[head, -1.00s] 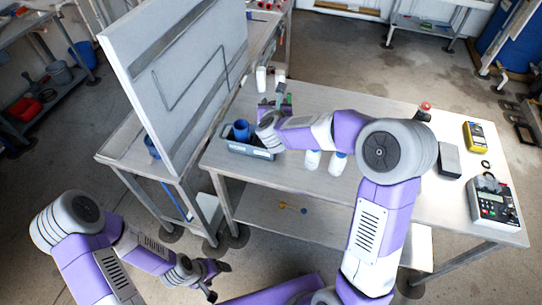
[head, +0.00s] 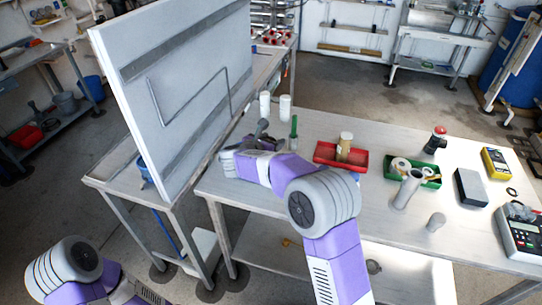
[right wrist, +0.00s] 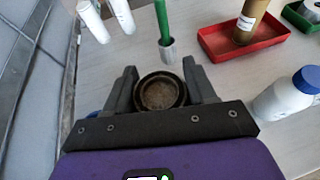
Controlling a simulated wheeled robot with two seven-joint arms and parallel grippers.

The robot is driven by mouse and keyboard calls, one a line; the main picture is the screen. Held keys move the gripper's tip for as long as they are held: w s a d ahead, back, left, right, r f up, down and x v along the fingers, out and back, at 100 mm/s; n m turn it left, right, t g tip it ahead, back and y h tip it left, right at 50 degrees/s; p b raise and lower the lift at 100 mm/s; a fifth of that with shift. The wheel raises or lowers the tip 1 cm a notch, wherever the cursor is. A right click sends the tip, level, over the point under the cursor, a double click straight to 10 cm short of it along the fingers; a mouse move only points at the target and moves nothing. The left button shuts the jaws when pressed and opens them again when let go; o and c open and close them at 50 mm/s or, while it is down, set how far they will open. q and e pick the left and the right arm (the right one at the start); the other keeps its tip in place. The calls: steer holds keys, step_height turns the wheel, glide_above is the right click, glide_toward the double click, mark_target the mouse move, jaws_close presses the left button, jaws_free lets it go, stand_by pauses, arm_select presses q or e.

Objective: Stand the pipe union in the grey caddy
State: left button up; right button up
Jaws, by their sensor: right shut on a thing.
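My right gripper (right wrist: 160,92) is shut on a round, hollow, dark brownish piece, which I take to be the pipe union (right wrist: 160,95). I look into its open end in the right wrist view. In the head view my right gripper (head: 262,143) is over the left part of the table, with a grey knob-like piece showing above it; I cannot tell whether that is the union or a finger. The grey caddy is hidden behind my right arm in the head view. A bit of blue (right wrist: 92,115) shows behind the gripper's left side. My left gripper is out of view.
A green-handled tool (head: 294,130) stands just beyond the gripper, with two white bottles (head: 285,107) behind. A tall grey panel (head: 180,80) is close on the left. A red tray (head: 325,154), green tray (head: 430,182) and blue-capped bottle (right wrist: 285,95) are to the right.

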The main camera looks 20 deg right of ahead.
step_height(320, 180, down, 4)
steer(key=shift+f+b, duration=0.2)
steer(key=shift+b, duration=0.25)
steer(key=shift+f, duration=0.15)
steer(key=o, duration=1.2)
